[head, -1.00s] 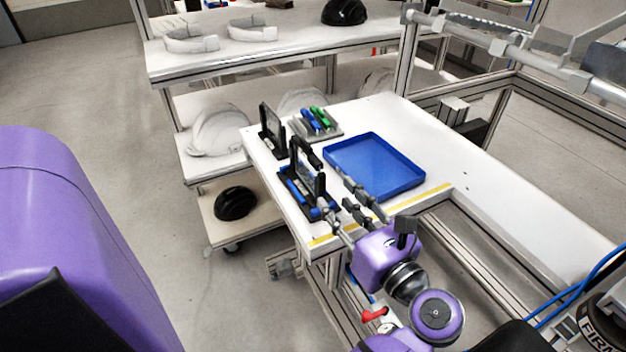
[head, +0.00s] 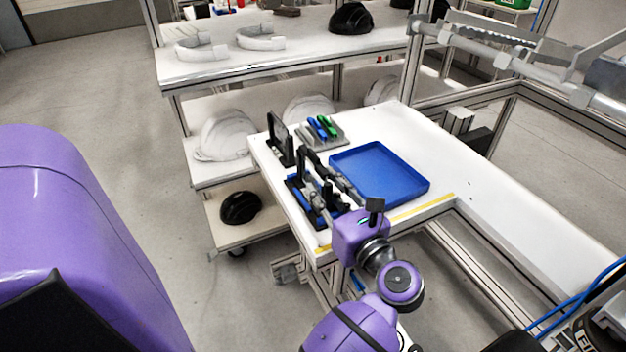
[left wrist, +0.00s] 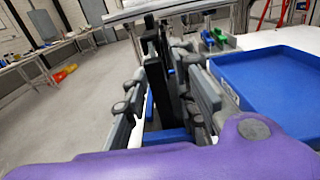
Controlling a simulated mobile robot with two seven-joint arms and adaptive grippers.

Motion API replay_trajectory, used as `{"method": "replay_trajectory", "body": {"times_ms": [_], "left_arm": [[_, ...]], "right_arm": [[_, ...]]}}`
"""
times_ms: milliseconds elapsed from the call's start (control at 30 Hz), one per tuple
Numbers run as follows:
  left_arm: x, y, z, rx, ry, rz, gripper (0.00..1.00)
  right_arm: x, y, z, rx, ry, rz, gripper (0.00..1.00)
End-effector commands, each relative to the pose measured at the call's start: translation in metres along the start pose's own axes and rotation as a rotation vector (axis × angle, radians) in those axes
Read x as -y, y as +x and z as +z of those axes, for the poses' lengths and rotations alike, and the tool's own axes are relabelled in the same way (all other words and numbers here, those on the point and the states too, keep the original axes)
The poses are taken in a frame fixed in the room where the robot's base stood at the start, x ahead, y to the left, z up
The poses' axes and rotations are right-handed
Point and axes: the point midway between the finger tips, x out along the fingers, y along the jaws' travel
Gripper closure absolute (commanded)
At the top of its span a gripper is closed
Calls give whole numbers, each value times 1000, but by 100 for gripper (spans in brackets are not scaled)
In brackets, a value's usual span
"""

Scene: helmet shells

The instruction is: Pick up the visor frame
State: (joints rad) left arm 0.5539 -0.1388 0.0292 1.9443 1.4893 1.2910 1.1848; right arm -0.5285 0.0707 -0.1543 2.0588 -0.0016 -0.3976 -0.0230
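The visor frame seems to be the black upright frame (head: 304,163) in a black and blue stand (head: 294,186) near the table's left edge. It also shows in the left wrist view as a dark upright piece (left wrist: 157,75), seen edge-on. My left gripper (head: 328,188) is at this stand, coming from the front. In the left wrist view its grey fingers (left wrist: 165,98) are spread, one on each side of the dark upright piece. Contact with it cannot be told. My gripper hides part of the stand. My right gripper is not in view.
A blue tray (head: 380,172) lies just right of the stand. Behind stand a second black frame holder (head: 281,142) and a grey rack (head: 322,130) with blue and green items. A shelf (head: 225,66) with white parts and helmet shells stands behind. The table's right side is clear.

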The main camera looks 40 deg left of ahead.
Motion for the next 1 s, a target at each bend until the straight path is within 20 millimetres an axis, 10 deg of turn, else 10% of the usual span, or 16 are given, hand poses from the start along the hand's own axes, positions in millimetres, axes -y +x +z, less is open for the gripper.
{"method": "replay_trajectory", "body": {"times_ms": [167, 567, 1000], "left_arm": [[0, 0, 0, 0, 0, 0, 100], [0, 0, 5, 1, -3, 0, 100], [0, -1, 84, 1, -7, 0, 100]], "right_arm": [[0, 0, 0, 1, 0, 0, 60], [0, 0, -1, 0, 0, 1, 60], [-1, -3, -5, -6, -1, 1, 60]]}}
